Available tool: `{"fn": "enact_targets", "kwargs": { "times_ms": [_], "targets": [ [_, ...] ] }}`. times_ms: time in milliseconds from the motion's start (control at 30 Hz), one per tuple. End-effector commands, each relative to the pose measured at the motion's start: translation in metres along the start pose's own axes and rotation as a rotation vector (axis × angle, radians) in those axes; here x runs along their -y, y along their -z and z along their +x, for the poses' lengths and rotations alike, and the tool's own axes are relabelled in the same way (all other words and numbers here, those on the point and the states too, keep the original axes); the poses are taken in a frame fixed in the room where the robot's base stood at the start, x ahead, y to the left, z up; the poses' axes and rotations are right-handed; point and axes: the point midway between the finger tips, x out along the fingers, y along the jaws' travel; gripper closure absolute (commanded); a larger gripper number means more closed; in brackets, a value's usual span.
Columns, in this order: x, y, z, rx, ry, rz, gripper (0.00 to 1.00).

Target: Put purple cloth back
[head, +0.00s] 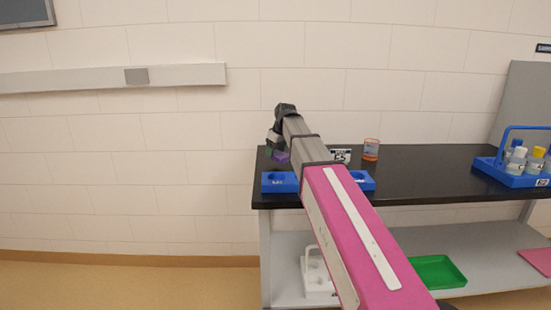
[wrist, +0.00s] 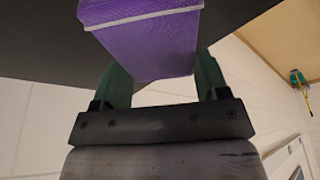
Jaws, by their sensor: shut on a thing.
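The purple cloth (wrist: 150,45) is between the green fingers of my gripper (wrist: 163,80) in the wrist view, a folded block with a pale edge line. My gripper is shut on it. In the head view the cloth (head: 281,158) is a small purple patch below my gripper (head: 274,146), over the left end of the black bench (head: 435,170). My arm hides part of the bench. I cannot tell whether the cloth touches anything beneath it.
A blue bottle carrier (head: 515,178) is at right. Below are a white carrier (head: 317,275) and green tray (head: 438,272).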

Motion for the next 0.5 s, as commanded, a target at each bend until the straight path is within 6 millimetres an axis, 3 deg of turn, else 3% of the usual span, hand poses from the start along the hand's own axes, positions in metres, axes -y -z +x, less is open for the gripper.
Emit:
{"fn": "enact_targets", "kwargs": {
  "times_ms": [200,500],
  "targets": [
    [0.001,-0.009,0.027,0.001,0.001,0.000,0.70],
    [0.001,-0.009,0.029,0.000,0.000,0.000,0.70]
  ]
}}
